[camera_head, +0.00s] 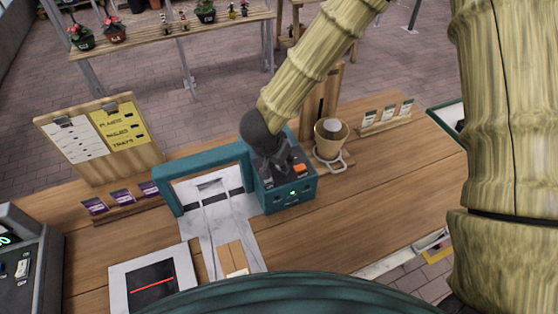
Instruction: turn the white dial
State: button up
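My gripper (283,170), dark grey, hangs at the end of my bamboo-patterned arm. It is over the top panel of a teal control box (288,200) on the wooden bench, with its fingers low at the panel. I cannot tell whether the fingers are open or shut, or whether they touch anything. The top panel carries an orange button (299,169). Green lights show on the box's front. I cannot make out a white dial on the panel; my gripper and wrist cover much of it.
Close on the right stands a tan cup (331,142) on a white-edged base. The bench's right front is clear.

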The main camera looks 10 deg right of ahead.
jog(key=shift+w+r+n+t, duration=0.15)
jog(key=shift+r+n+t, duration=0.15)
jog(key=shift+n, duration=0.4)
jog(key=o, duration=1)
jog(key=shift+d+f, duration=0.1)
jog(key=shift+f, duration=0.1)
jog(key=shift+d+v, duration=0.15)
jog(key=shift+v, duration=2.85)
jog(key=shift+d+v, duration=0.15)
jog(key=shift+v, duration=2.9)
